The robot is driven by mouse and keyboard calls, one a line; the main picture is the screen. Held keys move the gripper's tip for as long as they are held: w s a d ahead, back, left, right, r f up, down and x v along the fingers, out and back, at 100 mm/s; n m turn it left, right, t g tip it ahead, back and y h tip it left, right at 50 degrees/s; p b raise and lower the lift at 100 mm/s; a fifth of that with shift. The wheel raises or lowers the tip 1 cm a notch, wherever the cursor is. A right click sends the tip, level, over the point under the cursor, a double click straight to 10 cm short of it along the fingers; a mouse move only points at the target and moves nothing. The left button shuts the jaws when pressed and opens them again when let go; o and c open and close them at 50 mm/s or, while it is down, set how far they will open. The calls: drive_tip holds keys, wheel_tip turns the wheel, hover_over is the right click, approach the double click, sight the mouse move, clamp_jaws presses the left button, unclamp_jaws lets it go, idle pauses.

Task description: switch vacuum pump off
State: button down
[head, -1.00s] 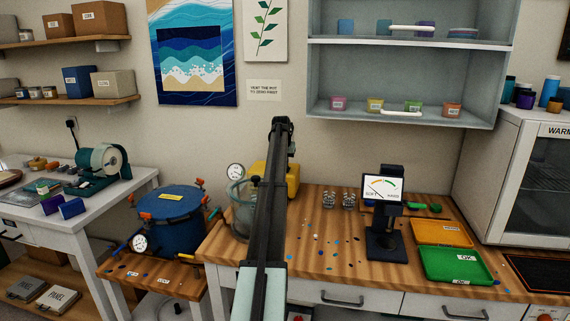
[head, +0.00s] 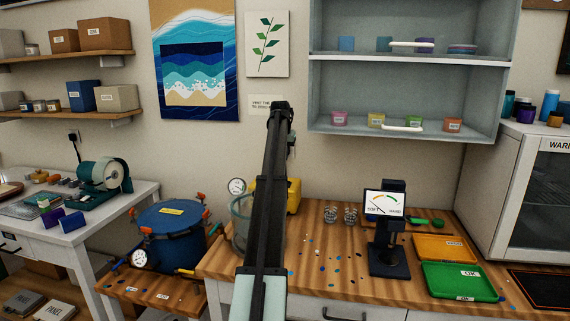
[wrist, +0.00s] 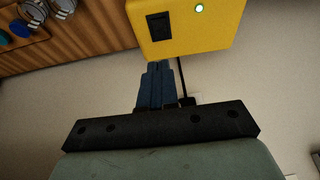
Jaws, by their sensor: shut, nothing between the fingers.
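The vacuum pump is a yellow box (head: 294,194) at the back left of the wooden bench in the head view, partly hidden behind my arm. In the wrist view the yellow pump (wrist: 200,38) fills the top middle, with a black rocker switch (wrist: 158,26) and a lit green lamp (wrist: 199,8) on its face. My gripper's blue fingers (wrist: 158,68) are together and empty, with their tips close to the pump's edge just below the switch. I cannot tell whether they touch it. The fingers are hidden in the head view.
A glass vessel (head: 240,210) and a gauge (head: 237,186) stand left of the pump. A blue pressure pot (head: 173,240) sits on a lower stand. Two clear cups (head: 350,215), a dark meter stand (head: 388,255) and a green tray (head: 458,282) are to the right. Shelves hang above.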

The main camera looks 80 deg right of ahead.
drive_tip(key=shift+a+r, duration=0.2)
drive_tip(key=shift+r, duration=0.5)
drive_tip(key=shift+d+r, duration=0.15)
drive_tip(key=shift+d, duration=0.55)
drive_tip(key=x, duration=1.2)
drive_tip(key=shift+a+f, duration=0.2)
drive_tip(key=shift+f, duration=0.3)
drive_tip(key=shift+d+f, duration=0.1)
drive_tip(key=shift+f, duration=0.5)
